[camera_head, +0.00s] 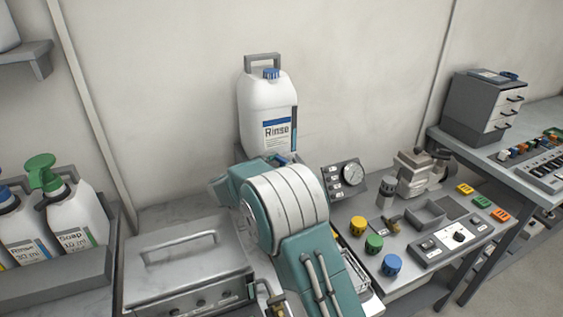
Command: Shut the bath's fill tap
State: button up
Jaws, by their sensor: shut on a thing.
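The bath is a grey metal box with a handled lid (185,242) at the lower left, and its lid is down. A small brass tap (278,307) shows at the bottom edge beside the bath's front right corner. It is cut off by the frame and partly hidden by my teal and white arm, so I cannot tell whether it is open or shut. My arm fills the lower middle. My gripper does not show, so I cannot see what it touches.
A white Rinse jug (267,110) stands behind my arm. Soap and other bottles sit in a grey tray (70,279) at left. A drawer unit (486,106) stands beyond.

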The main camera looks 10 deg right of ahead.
jog(key=shift+a+r+m+g+h, duration=0.1)
jog(key=shift+m+g+h, duration=0.2)
jog(key=shift+m+g, duration=0.25)
jog(key=shift+a+r+m+g+h, duration=0.1)
jog(key=shift+m+g+h, duration=0.25)
jog(key=shift+g, duration=0.3)
jog(key=shift+o, duration=0.3)
jog(key=shift+w+d+r, duration=0.15)
jog(key=shift+d, duration=0.05)
